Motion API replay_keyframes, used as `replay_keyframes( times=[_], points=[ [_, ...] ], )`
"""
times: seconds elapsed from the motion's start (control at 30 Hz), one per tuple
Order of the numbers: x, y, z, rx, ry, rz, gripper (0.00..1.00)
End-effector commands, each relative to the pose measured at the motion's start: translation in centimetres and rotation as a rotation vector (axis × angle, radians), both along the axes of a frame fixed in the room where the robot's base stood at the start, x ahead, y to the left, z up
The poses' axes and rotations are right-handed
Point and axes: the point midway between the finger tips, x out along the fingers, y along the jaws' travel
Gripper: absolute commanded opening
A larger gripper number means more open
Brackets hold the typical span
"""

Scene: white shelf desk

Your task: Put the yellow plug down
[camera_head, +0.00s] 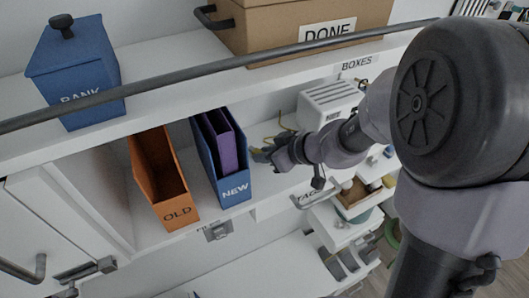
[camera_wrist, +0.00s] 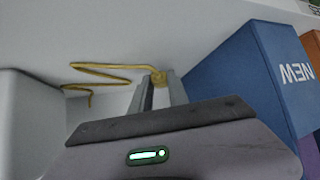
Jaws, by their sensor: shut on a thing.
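The yellow plug (camera_wrist: 158,79) is between my gripper's fingertips in the wrist view. Its yellow cord (camera_wrist: 105,70) runs left in a zigzag over the white shelf surface. My gripper (camera_wrist: 159,88) is shut on the plug, close beside the blue NEW file box. In the head view my gripper (camera_head: 262,152) is on the middle shelf, just right of that box. The cord (camera_head: 283,123) shows there as a thin yellow line behind the gripper. The plug itself is hard to make out in the head view. Whether it touches the shelf is unclear.
The blue NEW box (camera_head: 207,165) holds a purple folder. An orange OLD box (camera_head: 160,185) stands left of it. A white slotted appliance (camera_head: 326,103) is right of the gripper. A dark rail (camera_head: 200,73) crosses above. An open drawer (camera_head: 345,212) lies lower right.

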Motion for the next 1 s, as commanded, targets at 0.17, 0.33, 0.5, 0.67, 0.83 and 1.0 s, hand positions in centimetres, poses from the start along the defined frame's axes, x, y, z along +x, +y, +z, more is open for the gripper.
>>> replay_keyframes(
  times=[0.17,0.33,0.5,0.67,0.83,1.0],
  points=[
    [0.0,0.0,-0.4,0.0,0.0,0.0,0.0],
    [0.0,-0.01,-0.64,0.0,0.0,0.0,0.0],
    [-0.01,-0.01,-0.87,0.0,0.0,0.0,0.0],
    [-0.01,-0.01,-1.01,-0.001,0.001,0.0,0.0],
    [-0.05,-0.03,-0.99,-0.001,0.001,0.0,0.42],
    [-0.05,-0.05,-1.01,-0.002,0.003,-0.001,0.42]
  ],
)
